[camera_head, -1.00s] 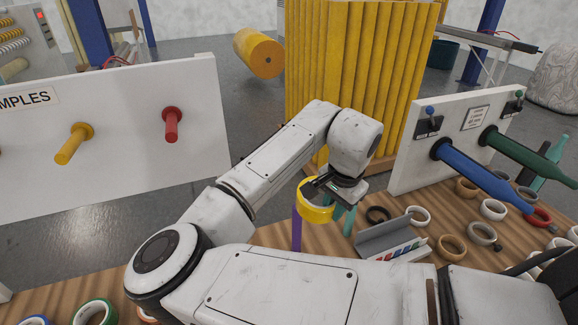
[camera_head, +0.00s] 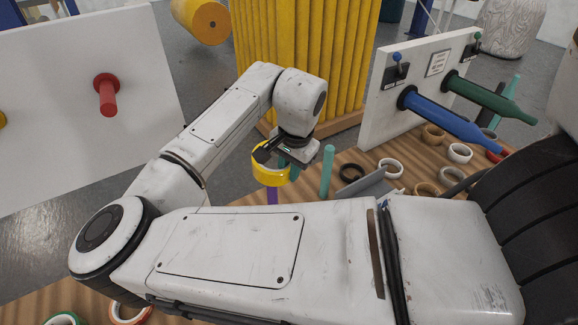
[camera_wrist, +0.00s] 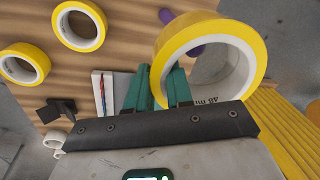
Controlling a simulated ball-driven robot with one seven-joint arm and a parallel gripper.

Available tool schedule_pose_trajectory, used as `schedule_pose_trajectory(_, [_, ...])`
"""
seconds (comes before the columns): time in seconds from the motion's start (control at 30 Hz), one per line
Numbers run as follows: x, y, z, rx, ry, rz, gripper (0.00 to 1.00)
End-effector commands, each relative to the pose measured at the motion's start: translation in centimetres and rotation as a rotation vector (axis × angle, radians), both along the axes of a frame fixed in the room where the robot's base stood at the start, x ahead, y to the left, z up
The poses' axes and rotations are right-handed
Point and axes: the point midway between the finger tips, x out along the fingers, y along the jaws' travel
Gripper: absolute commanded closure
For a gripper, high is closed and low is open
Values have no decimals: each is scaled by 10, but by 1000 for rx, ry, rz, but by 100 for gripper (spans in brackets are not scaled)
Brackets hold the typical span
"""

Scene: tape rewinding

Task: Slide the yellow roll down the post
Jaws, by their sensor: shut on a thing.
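My gripper (camera_head: 268,153) is shut on the near rim of the yellow roll (camera_head: 270,178), holding it above the table. The purple post (camera_head: 272,196) shows directly under the roll in the head view. In the wrist view, the teal fingers of my gripper (camera_wrist: 160,76) pinch the wall of the yellow roll (camera_wrist: 214,27).
A teal post (camera_head: 327,172) stands close to the right of the roll. Several tape rolls lie on the wooden table, including a yellow one (camera_wrist: 80,25) in the wrist view. A white board with blue (camera_head: 450,118) and green pegs stands at right.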

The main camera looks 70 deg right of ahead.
Motion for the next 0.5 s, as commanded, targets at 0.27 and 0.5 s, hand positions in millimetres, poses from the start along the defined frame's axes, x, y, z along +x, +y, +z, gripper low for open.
schedule_pose_trajectory(0.27, [0,0,-28,0,1,2,100])
schedule_pose_trajectory(0.5, [0,0,-50,0,0,1,100])
